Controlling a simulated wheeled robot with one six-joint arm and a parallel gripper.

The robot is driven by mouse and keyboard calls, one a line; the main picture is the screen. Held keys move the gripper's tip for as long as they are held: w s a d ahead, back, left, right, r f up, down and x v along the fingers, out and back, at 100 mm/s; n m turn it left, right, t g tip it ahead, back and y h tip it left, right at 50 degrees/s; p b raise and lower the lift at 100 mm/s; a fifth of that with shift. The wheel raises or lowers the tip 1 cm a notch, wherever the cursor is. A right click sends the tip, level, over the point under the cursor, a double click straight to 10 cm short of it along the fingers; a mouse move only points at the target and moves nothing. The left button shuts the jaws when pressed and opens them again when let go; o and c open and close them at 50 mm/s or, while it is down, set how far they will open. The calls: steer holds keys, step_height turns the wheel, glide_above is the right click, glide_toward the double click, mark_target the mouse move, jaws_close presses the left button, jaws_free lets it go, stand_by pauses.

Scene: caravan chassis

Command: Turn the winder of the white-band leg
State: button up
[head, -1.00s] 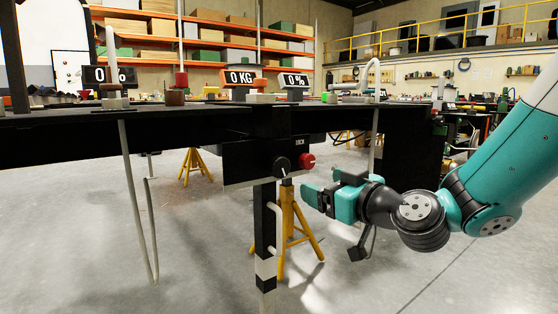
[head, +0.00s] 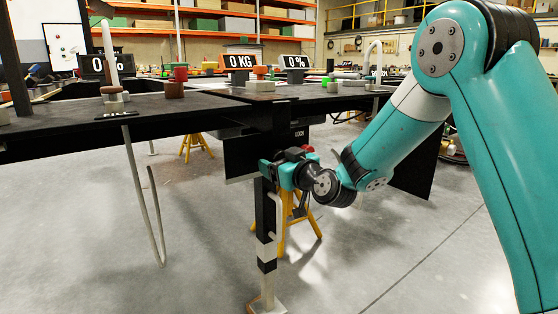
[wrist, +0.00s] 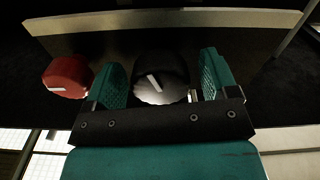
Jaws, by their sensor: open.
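The white-band leg (head: 265,222) is a black post with a white band, standing below the dark chassis panel on a pale foot. In the wrist view a round black knob (wrist: 160,88) with a white pointer mark, which looks like the winder, sits between my gripper's two teal fingers. My gripper (wrist: 163,76) is open, one finger on each side of the knob, with gaps showing. Contact is not visible. In the head view my gripper (head: 272,172) is at the top of the leg and hides the knob.
A red knob (wrist: 67,77) with a white mark sits just outside one finger. A yellow stand (head: 300,222) is behind the leg. A thin bent rod (head: 143,200) hangs at left.

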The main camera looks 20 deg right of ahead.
steer(key=c, duration=0.9)
steer(key=shift+a, duration=0.15)
steer(key=shift+m, duration=0.4)
steer(key=m+p, duration=0.2)
steer(key=m, duration=0.3)
steer(key=shift+r+m+p, duration=0.1)
steer(key=shift+m+p, duration=0.2)
steer(key=shift+p, duration=0.05)
steer(key=m+p, duration=0.2)
steer(key=m, duration=0.4)
steer(key=shift+p, duration=0.4)
